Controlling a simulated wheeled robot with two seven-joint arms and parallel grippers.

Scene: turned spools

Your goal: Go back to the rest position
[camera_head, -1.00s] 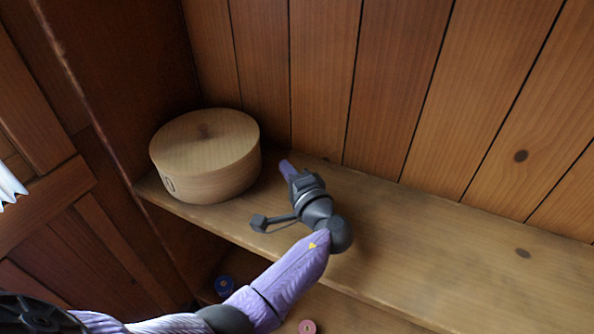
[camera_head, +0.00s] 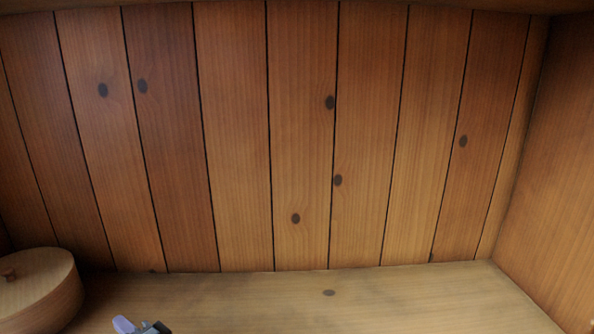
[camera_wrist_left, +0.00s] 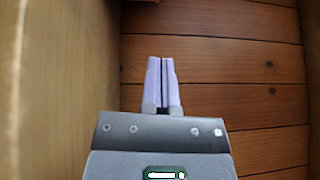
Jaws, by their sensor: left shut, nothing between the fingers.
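My left gripper (camera_head: 123,324) shows only as a small piece at the bottom edge of the head view, in front of the shelf board and right of the round box. In the left wrist view its two pale purple fingers (camera_wrist_left: 163,84) are together with nothing between them. The rest of the left arm is out of the head view. My right gripper is not in view.
A round lidded wooden box (camera_head: 38,297) stands on the shelf board (camera_head: 240,300) at the lower left. The board right of it is bare. A plank wall (camera_head: 300,140) closes the back and a wooden side panel (camera_head: 555,170) the right.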

